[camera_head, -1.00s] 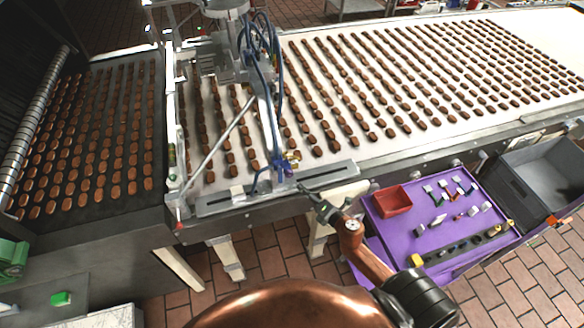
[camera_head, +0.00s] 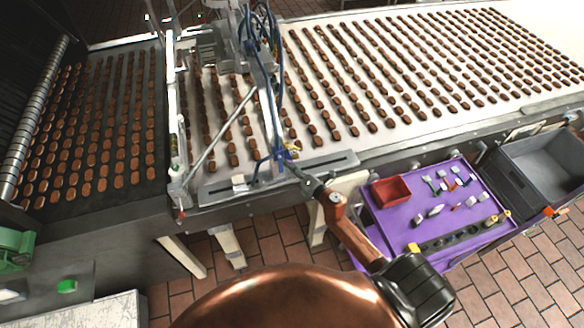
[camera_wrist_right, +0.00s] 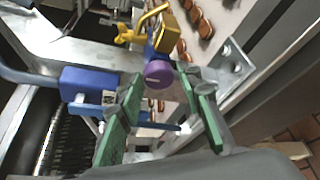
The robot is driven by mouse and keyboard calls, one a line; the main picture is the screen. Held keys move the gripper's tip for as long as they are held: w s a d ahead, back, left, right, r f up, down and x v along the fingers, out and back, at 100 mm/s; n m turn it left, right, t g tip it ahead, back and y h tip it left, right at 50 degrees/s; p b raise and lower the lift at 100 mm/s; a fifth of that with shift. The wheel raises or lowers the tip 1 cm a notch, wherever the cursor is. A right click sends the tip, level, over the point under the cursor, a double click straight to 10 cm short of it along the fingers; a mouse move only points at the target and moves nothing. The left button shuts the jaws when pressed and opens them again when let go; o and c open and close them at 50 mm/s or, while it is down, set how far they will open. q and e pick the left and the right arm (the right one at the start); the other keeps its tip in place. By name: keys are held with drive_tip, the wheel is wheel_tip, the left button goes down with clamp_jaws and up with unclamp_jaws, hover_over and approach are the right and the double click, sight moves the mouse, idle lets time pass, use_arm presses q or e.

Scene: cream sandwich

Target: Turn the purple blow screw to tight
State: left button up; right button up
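The purple screw (camera_wrist_right: 158,73) is a small round knob with a pale line across its face, below a brass fitting (camera_wrist_right: 166,36) in the right wrist view. My right gripper (camera_wrist_right: 161,84) is open, with a green-padded finger on each side of the knob near the fingertips. I cannot tell whether either finger touches it. In the head view my right gripper (camera_head: 297,170) reaches the conveyor's near edge, at the foot of the blue-hosed fixture (camera_head: 262,95). The knob is too small to make out clearly there. My left gripper is not in view.
A blue block (camera_wrist_right: 88,82) and a metal bracket (camera_wrist_right: 225,68) flank the knob closely. Rows of brown biscuits lie on the white conveyor (camera_head: 350,147). A purple cart (camera_head: 388,222) with a red tray (camera_head: 391,191) and small tools stands right of my arm, beside a grey crate (camera_head: 545,165).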

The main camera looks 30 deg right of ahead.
drive_tip(key=shift+c, duration=0.3)
drive_tip(key=c, duration=0.8)
drive_tip(key=shift+f+m+t+h+b, duration=0.2)
drive_tip(key=shift+m+t+b, duration=0.8)
drive_tip(key=shift+m+b, duration=1.8)
drive_tip(key=shift+f+m+t+h+b, duration=0.2)
drive_tip(key=shift+m+t+b, duration=0.8)
drive_tip(key=shift+m+b, duration=1.75)
drive_tip(key=shift+f+m+t+h+b, duration=0.1)
drive_tip(key=shift+m+t+h+b, duration=0.2)
drive_tip(key=shift+m+t+b, duration=1.6)
drive_tip(key=shift+c, duration=0.2)
drive_tip(key=m+g, duration=0.1)
drive_tip(key=m, duration=0.3)
drive_tip(key=shift+g, duration=0.3)
drive_tip(key=o, duration=0.9)
